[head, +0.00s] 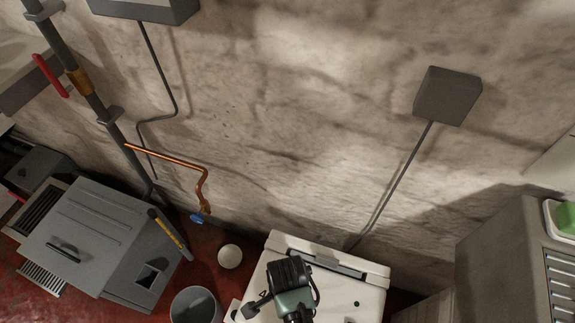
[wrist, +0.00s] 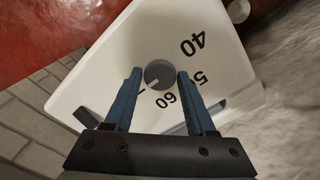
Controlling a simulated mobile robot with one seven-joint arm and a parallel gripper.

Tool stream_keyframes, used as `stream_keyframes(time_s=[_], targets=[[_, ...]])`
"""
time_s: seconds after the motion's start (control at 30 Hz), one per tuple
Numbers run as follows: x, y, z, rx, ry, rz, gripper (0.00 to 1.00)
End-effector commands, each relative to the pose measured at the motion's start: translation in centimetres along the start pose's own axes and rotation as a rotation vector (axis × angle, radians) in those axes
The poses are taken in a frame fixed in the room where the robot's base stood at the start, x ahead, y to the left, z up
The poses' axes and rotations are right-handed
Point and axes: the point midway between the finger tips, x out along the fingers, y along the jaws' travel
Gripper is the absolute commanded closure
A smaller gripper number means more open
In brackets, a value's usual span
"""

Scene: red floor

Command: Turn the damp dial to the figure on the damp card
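The round grey dial (wrist: 160,75) sits on a white panel (wrist: 105,85) printed with 40, 60, a partly covered figure starting with 5, and another mostly hidden by my left finger. A short pale mark on the dial seems to point to the lower left. My gripper (wrist: 159,73) has its two blue fingers apart, one on each side of the dial. I cannot tell whether they touch it. In the head view my arm reaches over the white appliance (head: 345,300); the dial and fingertips are hidden there. I see no card with a figure on it.
A grey box-shaped unit (head: 85,235) and a bucket (head: 195,305) stand to the left. A copper pipe with a blue valve (head: 200,217) runs along the wall. A metal cabinet (head: 500,250) is at the right. A dark tab (wrist: 86,118) sticks out by the panel.

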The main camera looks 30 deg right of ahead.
Motion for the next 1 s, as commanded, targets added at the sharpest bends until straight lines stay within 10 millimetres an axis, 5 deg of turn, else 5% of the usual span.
stream_keyframes(time_s=[0.03,0.3,0.67,1.0], targets=[[-0.01,0.0,0.0,0.0,0.0,0.0,0.55],[-0.01,0.02,0.0,0.0,0.0,0.001,1.0],[-0.2,0.06,-0.02,-0.058,-0.001,0.003,1.0],[-0.39,0.11,-0.04,-0.306,-0.001,0.005,1.0]])
